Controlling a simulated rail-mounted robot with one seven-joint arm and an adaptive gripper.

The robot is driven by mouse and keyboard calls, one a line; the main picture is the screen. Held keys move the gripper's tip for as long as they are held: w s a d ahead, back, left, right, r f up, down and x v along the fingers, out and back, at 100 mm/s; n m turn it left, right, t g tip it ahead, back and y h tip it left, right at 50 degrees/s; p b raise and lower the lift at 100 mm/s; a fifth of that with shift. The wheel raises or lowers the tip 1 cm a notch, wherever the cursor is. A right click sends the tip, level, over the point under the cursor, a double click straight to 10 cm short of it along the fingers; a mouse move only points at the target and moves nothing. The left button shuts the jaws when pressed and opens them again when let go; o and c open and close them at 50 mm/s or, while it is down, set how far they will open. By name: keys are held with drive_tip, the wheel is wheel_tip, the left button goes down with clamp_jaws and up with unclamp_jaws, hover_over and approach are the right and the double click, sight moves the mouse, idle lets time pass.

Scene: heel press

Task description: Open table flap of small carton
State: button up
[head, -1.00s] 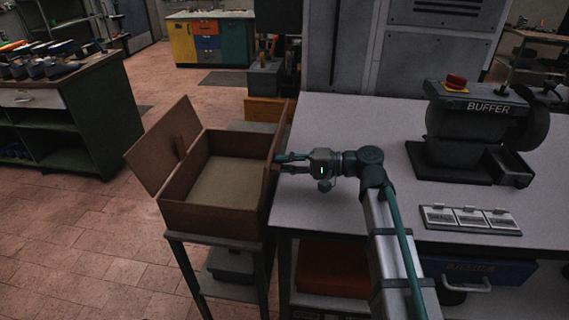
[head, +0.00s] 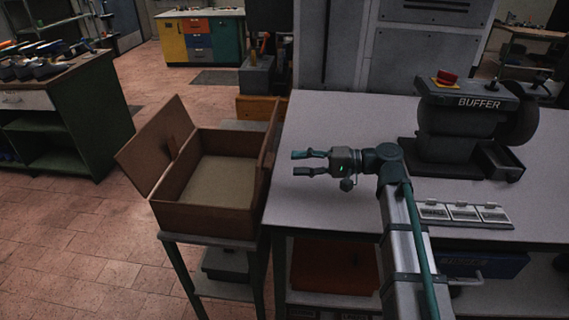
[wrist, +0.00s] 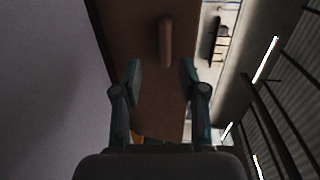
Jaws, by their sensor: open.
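The small brown carton (head: 205,220) sits on a small stand left of the table, its top open and its inside showing. Its left flap (head: 150,150) leans outward to the left. The flap on the table side (head: 270,137) stands up steeply along the table's edge. In the wrist view a brown panel (wrist: 150,95), apparently this flap, lies ahead with a short peg-like handle (wrist: 166,42). My gripper (head: 305,163) is open and empty over the table, just right of the flap and apart from it. Its open fingers also show in the wrist view (wrist: 160,75).
The grey table (head: 335,130) is clear around my gripper. A buffer machine (head: 460,125) and a row of labelled plates (head: 463,212) stand to the right. A grey cabinet (head: 415,65) stands behind. A green workbench (head: 95,110) is at far left.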

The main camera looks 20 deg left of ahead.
drive_tip(key=shift+v, duration=2.65)
